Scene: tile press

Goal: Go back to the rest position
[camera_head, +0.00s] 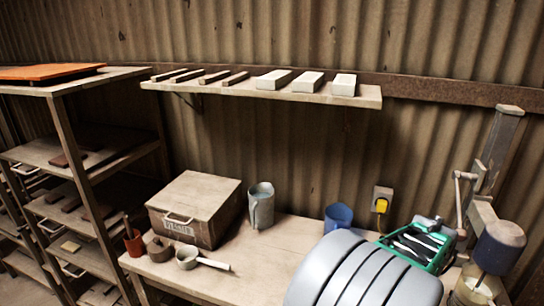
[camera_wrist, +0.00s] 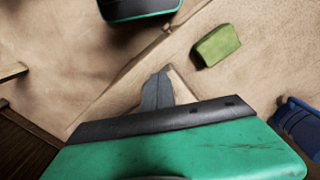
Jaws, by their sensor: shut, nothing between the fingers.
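My gripper (camera_wrist: 161,74) shows in the wrist view as a short grey pair of fingers, brought together and pointing away from the dark edge of the green housing. Nothing shows between the fingers. It is over a worn, light brown surface, and I cannot tell how high.
A green block (camera_wrist: 217,45) lies near the gripper. A shelf (camera_head: 225,87) hangs above.

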